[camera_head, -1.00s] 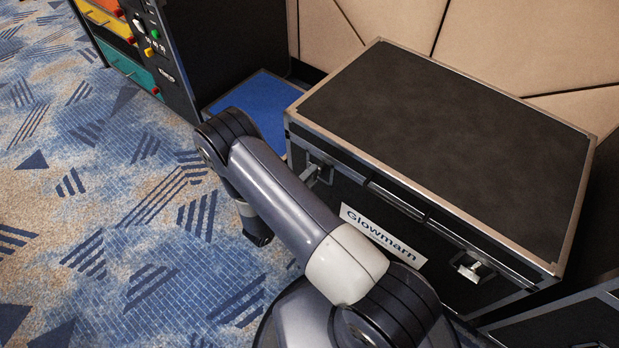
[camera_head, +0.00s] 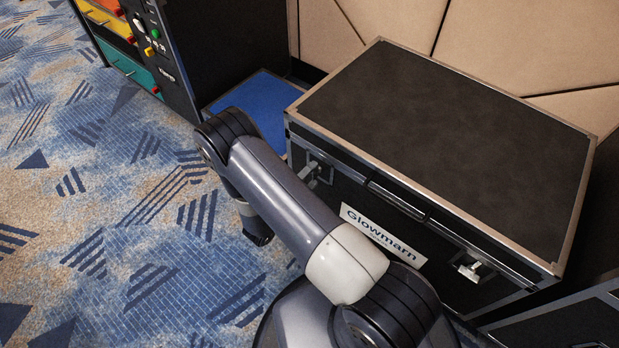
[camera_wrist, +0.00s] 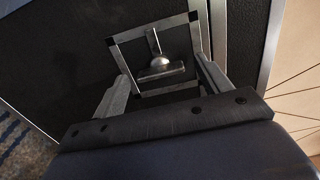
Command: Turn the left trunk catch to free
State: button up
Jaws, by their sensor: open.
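The left trunk catch (camera_head: 316,168) sits near the front's upper left corner, partly covered by my arm. In the wrist view the catch (camera_wrist: 160,68) shows as a silver knob with a crossbar, inside a square metal frame. My gripper (camera_wrist: 162,72) is open, with one finger on each side of the catch. Whether either finger touches it I cannot tell.
A second catch (camera_head: 470,268) is on the trunk's right side. A blue-topped low block (camera_head: 262,108) stands left of the trunk, beside a black cabinet with coloured drawers and buttons (camera_head: 150,45). Another dark case (camera_head: 570,318) is at lower right. The patterned carpet at left is clear.

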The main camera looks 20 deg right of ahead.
jog(key=p+v, duration=0.1)
jog(key=v, duration=0.9)
jog(key=shift+s+a+p, duration=0.25)
jog(key=shift+a+p, duration=0.05)
jog(key=shift+p, duration=0.05)
jog(key=shift+w, duration=0.1)
jog(key=b+x, duration=0.1)
jog(key=x, duration=0.9)
jog(key=shift+w+d+b, duration=0.15)
jog(key=shift+d+b, duration=0.2)
